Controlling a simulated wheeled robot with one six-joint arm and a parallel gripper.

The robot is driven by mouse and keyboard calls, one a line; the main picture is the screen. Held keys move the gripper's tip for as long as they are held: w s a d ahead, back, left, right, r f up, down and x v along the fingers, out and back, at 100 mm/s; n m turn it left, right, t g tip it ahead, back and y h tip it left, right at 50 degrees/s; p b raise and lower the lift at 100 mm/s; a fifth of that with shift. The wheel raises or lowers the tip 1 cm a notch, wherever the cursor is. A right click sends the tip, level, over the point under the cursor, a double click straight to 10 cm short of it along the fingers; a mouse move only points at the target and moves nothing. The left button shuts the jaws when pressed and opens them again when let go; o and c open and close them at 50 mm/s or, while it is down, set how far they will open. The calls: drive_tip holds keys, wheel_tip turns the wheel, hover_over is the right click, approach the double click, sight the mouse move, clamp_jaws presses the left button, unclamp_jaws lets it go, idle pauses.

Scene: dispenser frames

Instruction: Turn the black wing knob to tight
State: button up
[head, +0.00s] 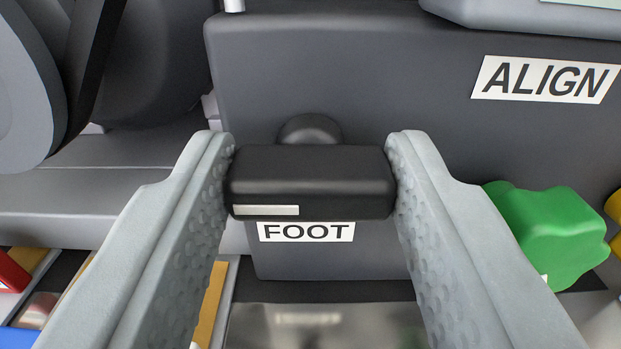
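The black wing knob (312,180) is on the dark grey housing in the middle of the head view. Its wing lies level across the picture, with a pale stripe at the lower left of its front face. A round black hub (310,129) shows just above and behind it. A white FOOT label (306,232) is right below it, its top edge partly covered. My gripper (312,160) has one grey finger at each end of the wing, and both fingers appear to touch it. No tight or loose marking is visible.
The dark grey housing (350,60) carries an ALIGN label (543,80) at the upper right. A green lobed knob (550,235) is close to the right finger, with a yellow part (613,222) beyond it. A large rounded grey part (25,90) stands at the upper left.

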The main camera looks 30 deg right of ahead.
drive_tip(key=shift+c, duration=0.8)
drive_tip(key=shift+m, duration=0.3)
drive_tip(key=m, duration=0.3)
drive_tip(key=shift+m, duration=0.3)
drive_tip(key=m, duration=0.4)
drive_tip(key=shift+s+d+m, duration=0.1)
drive_tip(key=shift+m, duration=0.2)
drive_tip(key=m, duration=0.4)
drive_tip(key=shift+f, duration=0.15)
drive_tip(key=shift+f+m, duration=0.1)
drive_tip(key=shift+m, duration=2.4)
drive_tip(key=o, duration=1)
drive_tip(key=shift+d, duration=0.1)
